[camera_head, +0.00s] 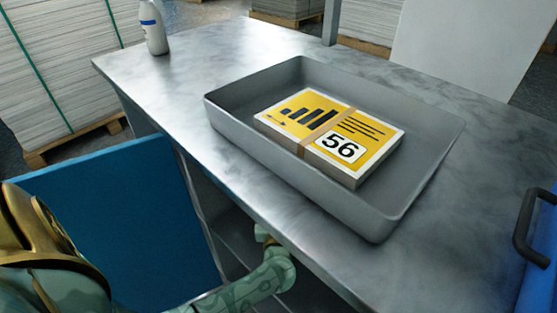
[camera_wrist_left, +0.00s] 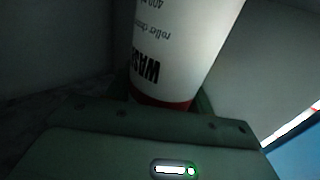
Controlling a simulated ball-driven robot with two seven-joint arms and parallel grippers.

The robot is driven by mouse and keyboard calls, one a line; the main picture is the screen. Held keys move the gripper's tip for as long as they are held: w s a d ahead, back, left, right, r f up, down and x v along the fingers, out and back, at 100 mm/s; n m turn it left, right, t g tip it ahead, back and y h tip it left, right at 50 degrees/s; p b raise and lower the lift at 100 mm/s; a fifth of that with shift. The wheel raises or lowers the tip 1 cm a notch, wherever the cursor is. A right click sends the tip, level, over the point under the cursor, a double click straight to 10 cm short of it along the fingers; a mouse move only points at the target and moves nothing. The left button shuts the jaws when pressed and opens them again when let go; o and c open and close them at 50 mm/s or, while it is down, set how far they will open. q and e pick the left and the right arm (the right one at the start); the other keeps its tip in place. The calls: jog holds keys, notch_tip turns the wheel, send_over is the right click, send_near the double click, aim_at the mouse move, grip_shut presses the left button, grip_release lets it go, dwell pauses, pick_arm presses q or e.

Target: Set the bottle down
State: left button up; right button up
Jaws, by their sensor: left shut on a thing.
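A white bottle (camera_wrist_left: 180,50) with black "WASH" lettering and a red band fills the upper middle of the left wrist view. Its print reads upside down there. My left gripper (camera_wrist_left: 165,108) is shut on this bottle near the red band; the fingers are mostly in shadow. In the head view my left arm reaches to the front edge of the metal table, and its gripper and the held bottle are hidden. What is under the bottle cannot be made out. My right gripper is in neither view.
A grey tray (camera_head: 425,190) with a yellow stack marked 56 (camera_head: 328,133) stands on the metal table (camera_head: 180,85). Another white bottle (camera_head: 154,30) stands at its far left corner. A blue panel (camera_head: 130,215) is at left. Clear tabletop surrounds the tray.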

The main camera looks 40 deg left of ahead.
pick_arm(q)
jog(key=o, duration=1.3)
jog(key=shift+f, duration=0.1)
jog(key=p+v, duration=0.3)
jog(key=v, duration=0.9)
jog(key=shift+p, duration=0.3)
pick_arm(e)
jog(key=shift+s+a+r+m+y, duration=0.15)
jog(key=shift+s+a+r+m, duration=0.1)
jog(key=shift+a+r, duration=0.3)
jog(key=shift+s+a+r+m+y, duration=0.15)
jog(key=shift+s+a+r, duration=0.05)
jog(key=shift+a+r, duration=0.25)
pick_arm(q)
jog(key=shift+d, duration=0.1)
